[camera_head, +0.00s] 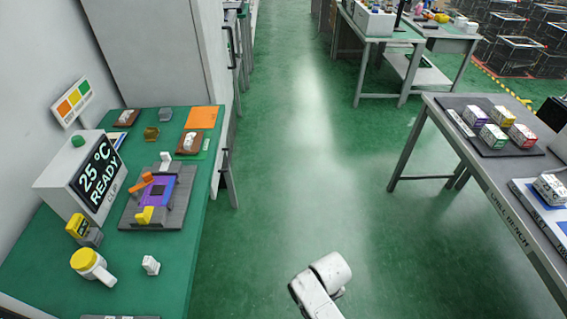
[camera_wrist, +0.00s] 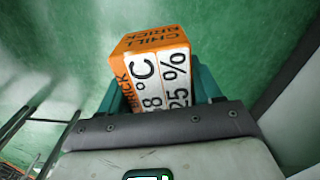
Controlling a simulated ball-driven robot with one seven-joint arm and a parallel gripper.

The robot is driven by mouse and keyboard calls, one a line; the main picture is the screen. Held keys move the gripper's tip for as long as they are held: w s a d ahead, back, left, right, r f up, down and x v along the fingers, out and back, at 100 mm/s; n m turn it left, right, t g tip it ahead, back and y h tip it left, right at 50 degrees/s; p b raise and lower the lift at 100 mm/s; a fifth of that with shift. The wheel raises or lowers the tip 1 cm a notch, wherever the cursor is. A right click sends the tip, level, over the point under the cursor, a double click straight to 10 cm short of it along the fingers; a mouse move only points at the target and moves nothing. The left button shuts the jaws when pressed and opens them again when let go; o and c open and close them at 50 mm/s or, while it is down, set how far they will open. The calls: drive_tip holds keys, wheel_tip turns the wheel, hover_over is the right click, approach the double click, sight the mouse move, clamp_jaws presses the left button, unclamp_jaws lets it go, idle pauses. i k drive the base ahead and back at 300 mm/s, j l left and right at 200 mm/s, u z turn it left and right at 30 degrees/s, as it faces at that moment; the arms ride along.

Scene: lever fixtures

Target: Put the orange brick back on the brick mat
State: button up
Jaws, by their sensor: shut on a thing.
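The orange brick (camera_wrist: 152,45) is in the wrist view, with "CHILL BRICK" on its orange side and black print on a white face. My gripper (camera_wrist: 160,92) is shut on it, with a teal finger on each side. In the head view only a white part of my arm shows at the bottom; the gripper and the orange brick are out of that view. The dark mat (camera_head: 512,151), which looks like the brick mat, lies on the right table and carries several bricks with purple, yellow, green and red sides.
The right table (camera_head: 470,160) also holds a white-and-blue tray with another brick (camera_head: 549,188) near its right edge. The green floor between is clear.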

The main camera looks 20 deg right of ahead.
sight(456, 105)
drive_tip(key=i+l+z, duration=0.1)
drive_tip(key=i+z, duration=0.3)
drive_tip(key=i, duration=0.4)
drive_tip(key=i+j+z, duration=0.1)
drive_tip(key=i+z, duration=0.35)
drive_tip(key=i, duration=0.35)
